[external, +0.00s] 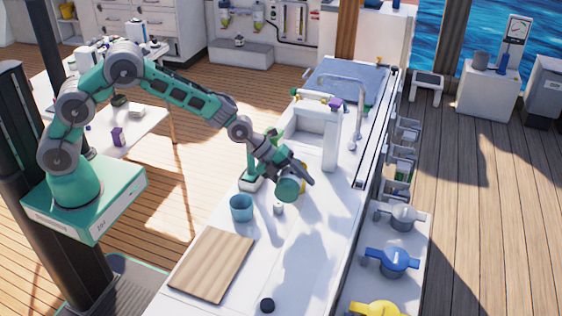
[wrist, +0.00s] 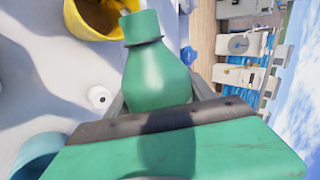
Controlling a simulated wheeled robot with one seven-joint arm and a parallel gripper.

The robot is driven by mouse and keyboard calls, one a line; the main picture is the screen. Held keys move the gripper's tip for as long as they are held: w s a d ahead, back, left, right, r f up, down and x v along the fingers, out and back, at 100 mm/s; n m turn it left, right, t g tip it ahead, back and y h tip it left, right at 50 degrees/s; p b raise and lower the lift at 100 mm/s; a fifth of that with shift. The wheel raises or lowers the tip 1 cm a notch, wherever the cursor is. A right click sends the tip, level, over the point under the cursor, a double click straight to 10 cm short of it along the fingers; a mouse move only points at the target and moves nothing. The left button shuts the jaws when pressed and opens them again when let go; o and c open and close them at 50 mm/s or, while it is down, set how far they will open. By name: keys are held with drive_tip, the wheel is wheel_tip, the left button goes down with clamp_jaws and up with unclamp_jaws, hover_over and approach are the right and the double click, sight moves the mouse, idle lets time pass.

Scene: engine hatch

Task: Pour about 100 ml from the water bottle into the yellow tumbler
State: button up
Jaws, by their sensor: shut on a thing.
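The green water bottle (wrist: 160,75) is between the fingers of my gripper (external: 296,174). In the wrist view its neck points to the top of the picture, and the bottle looks tipped well over to about level. In the external view its rounded teal end (external: 288,189) faces the camera. The yellow tumbler (wrist: 92,20) stands on the counter just beside the bottle's neck. Its inside looks brown, and I cannot tell a water level. In the external view the tumbler (external: 303,180) is mostly hidden behind my gripper and the bottle. No stream of water shows.
A blue cup (external: 241,208) and a small white item (external: 278,209) stand close by on the white counter (external: 300,240). A wooden board (external: 211,264) and a dark round piece (external: 267,305) lie nearer the front.

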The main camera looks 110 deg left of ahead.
drive_tip(key=shift+r, duration=0.1)
drive_tip(key=shift+d+p, duration=0.15)
drive_tip(key=shift+p, duration=0.35)
drive_tip(key=shift+m+y+p, duration=0.6)
drive_tip(key=shift+y+p, duration=0.4)
drive_tip(key=shift+p, duration=0.15)
wheel_tip(320, 180, down, 2)
drive_tip(key=shift+f+y+b, duration=0.1)
drive_tip(key=shift+y+b, duration=0.2)
drive_tip(key=shift+b, duration=0.4)
drive_tip(key=shift+f+m, duration=0.3)
drive_tip(key=shift+f, duration=0.2)
drive_tip(key=shift+y+b, duration=0.5)
drive_tip(key=shift+b, duration=0.2)
drive_tip(key=shift+a+r, duration=0.25)
